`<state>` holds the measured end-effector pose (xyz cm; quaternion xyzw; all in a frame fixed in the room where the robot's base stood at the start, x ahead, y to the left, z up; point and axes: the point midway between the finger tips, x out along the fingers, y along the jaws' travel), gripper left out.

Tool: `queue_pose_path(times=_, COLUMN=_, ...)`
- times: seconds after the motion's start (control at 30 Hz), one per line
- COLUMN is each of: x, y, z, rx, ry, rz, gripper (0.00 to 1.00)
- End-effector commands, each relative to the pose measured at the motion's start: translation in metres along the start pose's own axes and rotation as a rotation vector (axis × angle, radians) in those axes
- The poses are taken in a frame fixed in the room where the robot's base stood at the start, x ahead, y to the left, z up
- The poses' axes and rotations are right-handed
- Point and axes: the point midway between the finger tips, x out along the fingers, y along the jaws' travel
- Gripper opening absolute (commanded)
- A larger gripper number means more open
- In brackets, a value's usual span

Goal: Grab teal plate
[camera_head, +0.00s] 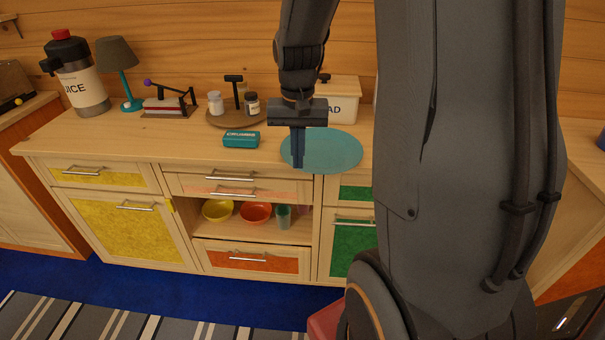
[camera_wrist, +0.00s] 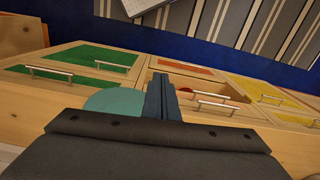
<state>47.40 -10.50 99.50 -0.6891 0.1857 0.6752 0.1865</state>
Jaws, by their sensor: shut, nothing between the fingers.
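The teal plate (camera_head: 335,151) is a flat round disc on the wooden counter, in the middle of the head view. My gripper (camera_head: 298,164) points down at the plate's left part, with its fingers together and nothing between them. In the head view the fingers cover a strip of the plate near its left edge; I cannot tell whether they touch it. In the wrist view the plate (camera_wrist: 112,102) shows left of my shut fingers (camera_wrist: 160,80), partly hidden behind the gripper body.
A teal box (camera_head: 241,139) lies left of the plate. Behind stand a round tray (camera_head: 222,119) with jars and a white bread box (camera_head: 345,104). A juice dispenser (camera_head: 82,85), a lamp (camera_head: 117,60) and a stapler-like press (camera_head: 168,105) stand farther left. The counter's front left is clear.

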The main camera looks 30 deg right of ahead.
Motion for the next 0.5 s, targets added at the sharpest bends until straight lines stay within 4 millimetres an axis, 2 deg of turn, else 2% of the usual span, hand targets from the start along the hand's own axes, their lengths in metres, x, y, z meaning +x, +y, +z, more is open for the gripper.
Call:
queue_pose_path(times=0.03, x=0.002, y=0.008, z=-0.014, rx=0.049, ry=-0.008, rz=0.003, gripper=0.0)
queue_pose_path(times=0.13, x=0.005, y=0.015, z=-0.024, rx=0.099, ry=-0.019, rz=0.007, gripper=0.0)
queue_pose_path(times=0.27, x=0.016, y=0.016, z=-0.025, rx=0.106, ry=-0.023, rz=0.009, gripper=0.0)
queue_pose_path(times=0.5, x=0.057, y=0.015, z=-0.022, rx=0.101, ry=-0.024, rz=0.009, gripper=0.0)
